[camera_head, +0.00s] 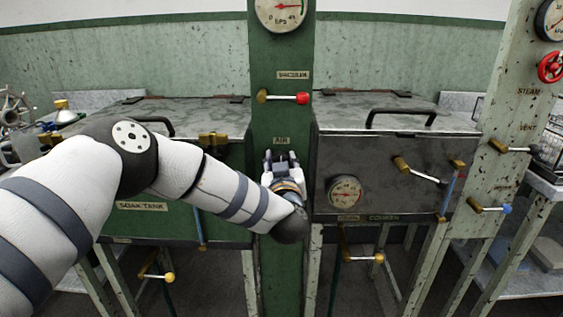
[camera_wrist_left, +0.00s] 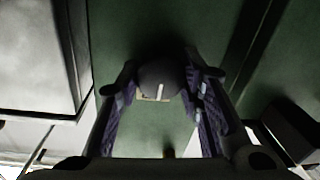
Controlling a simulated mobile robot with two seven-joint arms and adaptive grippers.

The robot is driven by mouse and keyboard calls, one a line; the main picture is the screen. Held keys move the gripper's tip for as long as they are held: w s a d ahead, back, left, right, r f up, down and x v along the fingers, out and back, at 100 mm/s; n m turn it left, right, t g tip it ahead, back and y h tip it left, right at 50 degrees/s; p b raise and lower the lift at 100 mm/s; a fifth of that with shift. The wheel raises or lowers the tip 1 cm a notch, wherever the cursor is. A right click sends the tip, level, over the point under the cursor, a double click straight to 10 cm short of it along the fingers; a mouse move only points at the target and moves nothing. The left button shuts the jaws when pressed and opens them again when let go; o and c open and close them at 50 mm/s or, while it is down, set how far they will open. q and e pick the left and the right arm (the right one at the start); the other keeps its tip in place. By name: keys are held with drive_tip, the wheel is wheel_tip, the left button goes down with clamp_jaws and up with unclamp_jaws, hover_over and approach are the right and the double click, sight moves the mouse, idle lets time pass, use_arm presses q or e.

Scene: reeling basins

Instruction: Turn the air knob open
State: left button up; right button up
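The "AIR" label (camera_head: 281,141) is on the green panel (camera_head: 281,50) in the middle of the head view. My left gripper (camera_head: 282,157) is just below this label, facing the panel, and hides the knob there in that view. In the left wrist view the dark round air knob (camera_wrist_left: 160,80) has a pale upright mark on its face. It lies between the two spread fingers of my left gripper (camera_wrist_left: 162,82), close to the tips. I cannot tell whether the pads touch it. My right gripper is in neither view.
A lever with a red knob (camera_head: 302,98) sits above the label, under a pressure gauge (camera_head: 281,12). The soak tank (camera_head: 142,222) stands to the left and the cocoon basin (camera_head: 388,150) to the right, with a lever (camera_head: 415,170) on its front.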

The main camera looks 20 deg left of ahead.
use_arm(q)
drive_tip(key=shift+n, duration=0.4)
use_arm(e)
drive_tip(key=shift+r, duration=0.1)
use_arm(q)
drive_tip(key=n, duration=0.3)
drive_tip(key=shift+n+p, duration=0.4)
drive_tip(key=n, duration=0.4)
drive_tip(key=shift+g+h, duration=0.3)
drive_tip(key=n, duration=0.4)
drive_tip(key=shift+a+f+n+h, duration=0.1)
drive_tip(key=shift+n+h, duration=0.2)
drive_tip(key=shift+n, duration=1.8)
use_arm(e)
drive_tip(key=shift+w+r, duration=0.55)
use_arm(q)
drive_tip(key=shift+n, duration=0.3)
drive_tip(key=o, duration=1.1)
drive_tip(key=shift+o, duration=0.2)
